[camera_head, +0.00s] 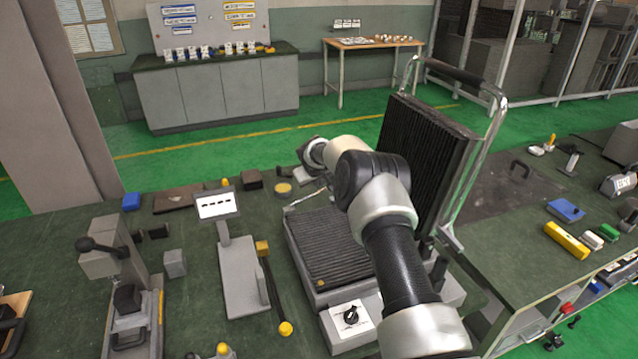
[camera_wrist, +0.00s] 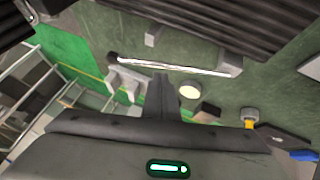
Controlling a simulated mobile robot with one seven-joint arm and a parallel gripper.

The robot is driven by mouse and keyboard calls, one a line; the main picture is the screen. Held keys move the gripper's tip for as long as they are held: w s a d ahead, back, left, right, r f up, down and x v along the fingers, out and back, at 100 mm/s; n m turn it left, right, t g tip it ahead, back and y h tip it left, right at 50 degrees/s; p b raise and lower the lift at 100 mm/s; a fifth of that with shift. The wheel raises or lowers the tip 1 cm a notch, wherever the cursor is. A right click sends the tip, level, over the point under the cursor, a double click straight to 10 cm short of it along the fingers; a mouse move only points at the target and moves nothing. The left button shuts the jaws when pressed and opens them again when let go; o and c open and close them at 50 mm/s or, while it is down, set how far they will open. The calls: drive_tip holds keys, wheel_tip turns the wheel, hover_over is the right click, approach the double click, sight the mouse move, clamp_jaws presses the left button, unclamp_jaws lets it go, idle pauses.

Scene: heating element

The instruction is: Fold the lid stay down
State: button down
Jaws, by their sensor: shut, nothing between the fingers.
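The heating press has a ribbed lower plate (camera_head: 328,245) on the bench and a ribbed lid (camera_head: 425,150) standing open, with a metal handle frame (camera_head: 490,125). The lid stay, a thin bright metal rod (camera_wrist: 175,67), crosses the upper middle of the wrist view. Its right end meets a grey block (camera_wrist: 230,67). A thin rod behind the plate's far left edge (camera_head: 305,197) in the head view looks like the same stay. My gripper (camera_wrist: 160,82) is shut and empty, just below the rod in the wrist view. Contact cannot be told. In the head view my arm hides part of the press.
A switch box with a black knob (camera_head: 350,316) stands at the front of the press. A grey stand with a sign (camera_head: 217,204) and a lever press (camera_head: 105,250) stand to the left. A round yellow disc (camera_wrist: 190,90) lies on the bench beyond the press.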

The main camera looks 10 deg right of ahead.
sight(323, 190)
drive_tip(key=shift+s+d+f, duration=0.1)
drive_tip(key=shift+f, duration=0.35)
drive_tip(key=f+b, duration=0.1)
drive_tip(key=d+f+b, duration=0.1)
drive_tip(key=b, duration=0.1)
drive_tip(key=f+b, duration=0.1)
drive_tip(key=b, duration=0.1)
drive_tip(key=shift+w+d, duration=0.2)
drive_tip(key=shift+d, duration=0.15)
drive_tip(key=shift+r, duration=0.1)
